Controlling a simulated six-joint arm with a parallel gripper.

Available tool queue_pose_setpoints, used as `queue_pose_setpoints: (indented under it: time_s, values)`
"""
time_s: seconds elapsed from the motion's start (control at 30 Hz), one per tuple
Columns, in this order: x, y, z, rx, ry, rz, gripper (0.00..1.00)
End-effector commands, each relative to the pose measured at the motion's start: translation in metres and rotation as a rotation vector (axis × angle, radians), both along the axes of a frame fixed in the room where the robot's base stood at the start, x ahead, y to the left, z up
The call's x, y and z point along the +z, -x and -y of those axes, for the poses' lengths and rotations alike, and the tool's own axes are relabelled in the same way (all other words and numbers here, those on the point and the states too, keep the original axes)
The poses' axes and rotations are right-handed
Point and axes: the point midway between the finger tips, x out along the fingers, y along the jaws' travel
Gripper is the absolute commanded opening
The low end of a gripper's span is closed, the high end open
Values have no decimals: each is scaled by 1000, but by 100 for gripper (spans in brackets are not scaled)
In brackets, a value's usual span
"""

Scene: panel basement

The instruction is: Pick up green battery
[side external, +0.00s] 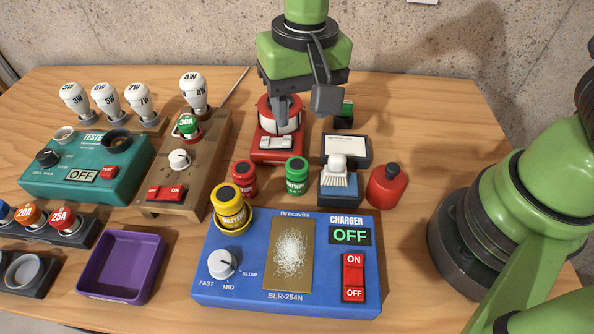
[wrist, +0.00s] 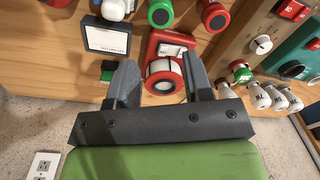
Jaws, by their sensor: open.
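The green battery (side external: 297,176) stands upright on the wooden table, behind the blue charger (side external: 215,275) and right of a red battery (side external: 244,178). In the wrist view the green battery (wrist: 160,12) shows at the top edge, partly cut off. My gripper (side external: 288,112) is behind the green battery, above the red device with a white drum. In the wrist view my gripper (wrist: 160,68) has its fingers apart with nothing held between them; the red device shows beyond the gap. A yellow battery (side external: 231,207) sits in the charger's round holder.
The red device (side external: 278,146) stands behind the green battery. Right of the battery are a blue block with a brush (side external: 340,185), a dark box with a white label (side external: 346,150) and a red bottle (side external: 387,186). A wooden switch stand (side external: 180,180) is at left.

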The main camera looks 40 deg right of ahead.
Motion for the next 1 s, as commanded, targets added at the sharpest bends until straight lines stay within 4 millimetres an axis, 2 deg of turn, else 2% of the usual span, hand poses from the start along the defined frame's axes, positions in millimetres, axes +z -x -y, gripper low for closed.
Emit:
queue_pose_setpoints:
  time_s: [0.03, 0.13, 0.4, 0.57, 0.83, 1.0]
  values:
    - [-10, 0, -4, 6, 12, -16, 46]
    - [-21, 0, -8, 7, 24, -29, 46]
    - [-60, 1, -8, 5, 29, -37, 46]
    - [-72, 1, -8, 5, 26, -35, 46]
    - [-111, 3, -7, 5, 27, -36, 46]
    - [-121, 3, -8, 6, 23, -31, 46]
